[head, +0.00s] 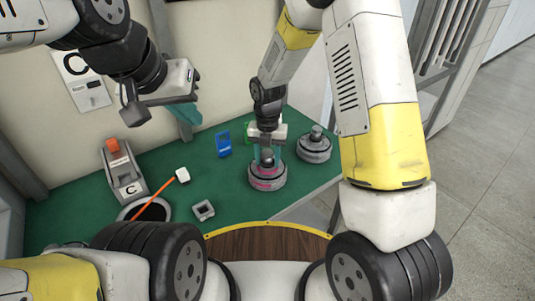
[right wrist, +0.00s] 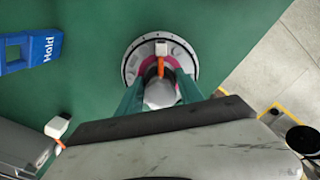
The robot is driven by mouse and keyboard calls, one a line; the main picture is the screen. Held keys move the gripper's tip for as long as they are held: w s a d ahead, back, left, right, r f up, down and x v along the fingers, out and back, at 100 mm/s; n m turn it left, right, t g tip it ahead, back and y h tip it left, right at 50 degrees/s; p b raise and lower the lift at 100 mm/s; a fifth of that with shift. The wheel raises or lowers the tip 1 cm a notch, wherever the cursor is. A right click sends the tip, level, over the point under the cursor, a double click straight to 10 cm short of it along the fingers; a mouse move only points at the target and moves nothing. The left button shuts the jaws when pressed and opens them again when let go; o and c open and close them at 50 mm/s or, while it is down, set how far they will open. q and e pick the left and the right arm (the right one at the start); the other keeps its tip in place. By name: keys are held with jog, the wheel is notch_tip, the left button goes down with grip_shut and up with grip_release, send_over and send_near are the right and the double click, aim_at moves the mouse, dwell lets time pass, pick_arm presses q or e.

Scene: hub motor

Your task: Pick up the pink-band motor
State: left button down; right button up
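The pink-band motor (head: 267,181) stands upright on the green table, a round grey disc with a pink band and a dark, grey-topped hub. My right gripper (head: 266,155) points down over it, its teal fingers on either side of the hub. In the right wrist view, the motor (right wrist: 133,62) lies between and beyond the fingertips (right wrist: 160,88). The fingers look spread apart, with the hub between them; contact is not clear. My left gripper (head: 187,120) is raised at the upper left, away from the motor; its finger gap is hidden.
Another grey motor (head: 314,148) stands close to the right. A blue holder (head: 223,143) is behind left; it also shows in the wrist view (right wrist: 30,50). A small grey block (head: 203,210), a white-tipped orange cable (head: 155,201) and a grey C-marked stand (head: 125,178) are left.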

grip_shut()
jog(key=shift+r, duration=0.1)
